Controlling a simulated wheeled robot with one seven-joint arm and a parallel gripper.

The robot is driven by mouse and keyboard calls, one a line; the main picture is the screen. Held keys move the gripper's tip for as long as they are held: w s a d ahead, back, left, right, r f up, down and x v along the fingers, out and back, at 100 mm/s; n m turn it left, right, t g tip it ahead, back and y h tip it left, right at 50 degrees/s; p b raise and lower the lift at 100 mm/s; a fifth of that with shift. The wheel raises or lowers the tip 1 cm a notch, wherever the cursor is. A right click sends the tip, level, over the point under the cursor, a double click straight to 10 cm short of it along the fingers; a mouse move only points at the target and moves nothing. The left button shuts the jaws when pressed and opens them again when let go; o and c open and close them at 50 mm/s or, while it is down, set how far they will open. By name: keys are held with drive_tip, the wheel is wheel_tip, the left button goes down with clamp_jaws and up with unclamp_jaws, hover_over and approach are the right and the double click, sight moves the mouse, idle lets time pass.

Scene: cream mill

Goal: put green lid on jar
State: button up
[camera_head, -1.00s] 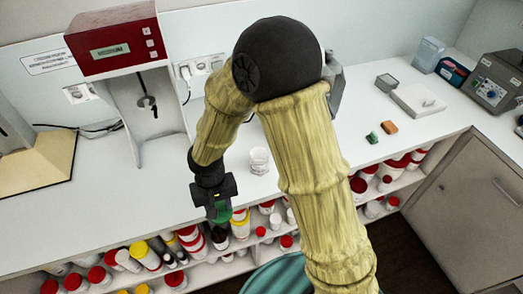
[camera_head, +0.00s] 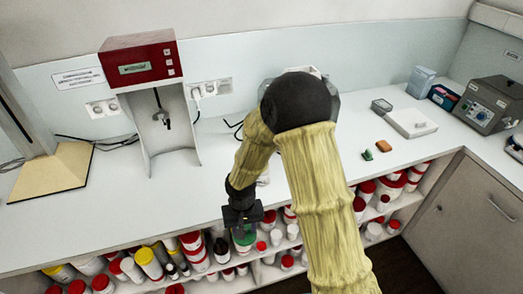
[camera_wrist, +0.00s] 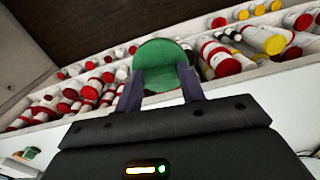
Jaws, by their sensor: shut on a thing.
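The green lid (camera_head: 244,238) is a round disc below my gripper (camera_head: 241,222) in the head view. In the wrist view the lid (camera_wrist: 165,53) is between the two fingers of my gripper (camera_wrist: 160,86), which is shut on it. In the head view both appear at the counter's front edge, over the shelf below. A small clear jar (camera_head: 263,179) stands on the white counter, beyond and slightly right of my gripper, mostly hidden by my arm. I cannot see the jar in the wrist view.
A red-topped machine (camera_head: 139,57) stands at the back left, with a beige-based stand (camera_head: 50,172) beside it. A small green block (camera_head: 367,155), an orange block (camera_head: 384,146) and a flat scale (camera_head: 411,122) are right. The counter (camera_head: 190,190) left of my gripper is clear.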

drive_tip(key=w+d+f, duration=0.2)
drive_tip(key=d+f, duration=0.3)
drive_tip(key=d, duration=0.3)
drive_tip(key=w+d+f+m, duration=0.1)
drive_tip(key=w+d+f, duration=0.2)
drive_tip(key=d+f, duration=0.2)
drive_tip(key=d, duration=0.3)
drive_tip(key=shift+w+f+m, duration=0.2)
drive_tip(key=shift+w+m, duration=0.1)
drive_tip(key=shift+w, duration=0.05)
